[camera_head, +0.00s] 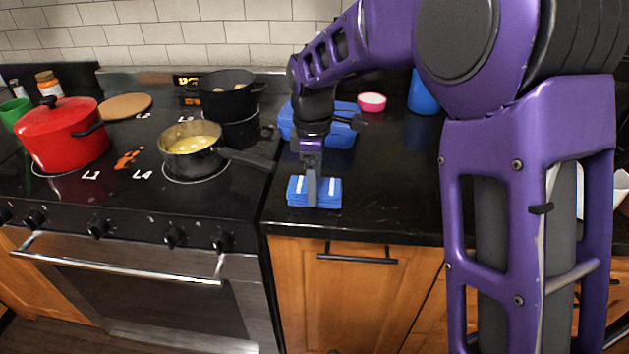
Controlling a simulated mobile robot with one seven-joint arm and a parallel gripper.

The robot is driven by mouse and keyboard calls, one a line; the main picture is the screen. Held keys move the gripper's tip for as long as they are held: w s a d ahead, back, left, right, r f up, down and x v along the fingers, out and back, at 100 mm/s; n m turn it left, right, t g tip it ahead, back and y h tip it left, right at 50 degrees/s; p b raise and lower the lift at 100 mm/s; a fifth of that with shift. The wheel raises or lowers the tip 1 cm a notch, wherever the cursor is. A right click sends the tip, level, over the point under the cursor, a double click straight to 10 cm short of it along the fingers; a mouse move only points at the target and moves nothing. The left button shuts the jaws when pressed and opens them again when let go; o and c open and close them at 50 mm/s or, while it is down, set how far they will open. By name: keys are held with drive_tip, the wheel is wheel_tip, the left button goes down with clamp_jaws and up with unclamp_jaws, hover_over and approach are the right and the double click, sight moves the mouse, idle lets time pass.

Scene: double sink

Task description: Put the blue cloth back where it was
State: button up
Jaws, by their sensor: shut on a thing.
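The blue cloth (328,192) is a small folded block with white stripes. It is at the front left of the black counter (390,207), near the front edge and just right of the stove. My gripper (312,193) points down and is shut on the blue cloth. One finger shows in front of the cloth; the other is hidden behind it. I cannot tell whether the cloth touches the counter or is slightly above it.
A blue container (343,133) stands behind my gripper, with a pink bowl (372,102) and a blue cup (422,95) farther back. The stove at left holds a saucepan (190,149), its handle reaching toward the counter, a red pot (62,135) and a black pot (228,94).

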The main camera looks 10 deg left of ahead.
drive_tip(key=shift+f, duration=0.2)
drive_tip(key=o, duration=1.4)
wheel_tip(320, 180, up, 12)
drive_tip(key=shift+a+r+p, duration=0.1)
drive_tip(key=shift+r+p, duration=0.15)
drive_tip(key=shift+p, duration=0.85)
